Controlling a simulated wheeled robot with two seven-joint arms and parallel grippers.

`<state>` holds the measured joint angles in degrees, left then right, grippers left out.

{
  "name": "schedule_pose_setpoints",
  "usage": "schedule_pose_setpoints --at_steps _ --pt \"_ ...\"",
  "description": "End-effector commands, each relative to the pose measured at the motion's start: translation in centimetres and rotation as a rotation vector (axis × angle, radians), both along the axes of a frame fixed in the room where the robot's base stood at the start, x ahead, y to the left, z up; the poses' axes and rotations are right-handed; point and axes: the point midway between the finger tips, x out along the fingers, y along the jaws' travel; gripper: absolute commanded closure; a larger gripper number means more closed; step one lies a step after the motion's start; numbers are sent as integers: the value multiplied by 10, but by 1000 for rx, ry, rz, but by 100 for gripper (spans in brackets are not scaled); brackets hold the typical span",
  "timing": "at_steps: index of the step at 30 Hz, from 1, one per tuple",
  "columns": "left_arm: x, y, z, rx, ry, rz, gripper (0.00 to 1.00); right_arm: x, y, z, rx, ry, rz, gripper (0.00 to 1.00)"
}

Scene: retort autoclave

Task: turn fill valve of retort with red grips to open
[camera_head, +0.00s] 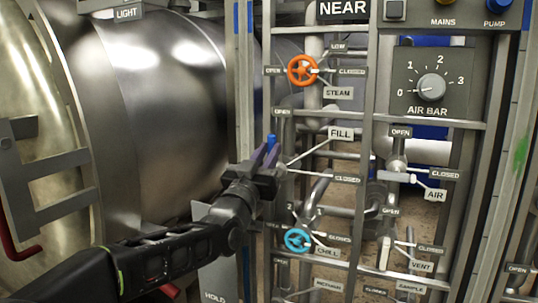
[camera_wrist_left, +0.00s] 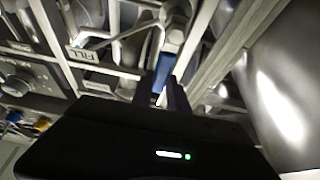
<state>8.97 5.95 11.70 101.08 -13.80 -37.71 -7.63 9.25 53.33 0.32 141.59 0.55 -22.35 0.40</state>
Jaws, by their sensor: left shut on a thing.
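The fill valve's blue lever (camera_head: 271,139) shows as a small tip just above my left gripper's fingers, below and left of the upper OPEN tag (camera_head: 282,112). The FILL tag (camera_head: 340,133) and its CLOSED tag (camera_head: 347,179) are to the right. My left gripper (camera_head: 266,156) is shut on the lever and hides most of it and the valve body. In the left wrist view the blue lever (camera_wrist_left: 158,72) lies between the two dark fingers (camera_wrist_left: 163,92). My right gripper is not in view.
The steel retort (camera_head: 165,80) fills the left, with a red grip (camera_head: 20,248) at lower left. The orange STEAM handwheel (camera_head: 301,70) is above my gripper and the blue CHILL handwheel (camera_head: 297,240) below. Grey frame posts and pipes stand close around. The AIR lever (camera_head: 397,177) is farther right.

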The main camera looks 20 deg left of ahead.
Motion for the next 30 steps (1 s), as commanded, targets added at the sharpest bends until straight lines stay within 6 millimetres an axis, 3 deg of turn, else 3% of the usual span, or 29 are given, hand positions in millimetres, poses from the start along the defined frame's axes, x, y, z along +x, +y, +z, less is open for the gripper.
schedule_pose_setpoints --at_steps 3,4,12,23,30 --pt "0 2 -1 -5 2 3 100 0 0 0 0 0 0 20" --pt "0 2 -1 -5 2 3 79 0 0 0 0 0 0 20" --pt "0 1 -1 -2 1 1 58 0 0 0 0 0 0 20" --pt "-4 1 -2 1 1 1 58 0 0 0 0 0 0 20" --pt "-34 3 -13 2 1 2 58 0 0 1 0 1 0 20"
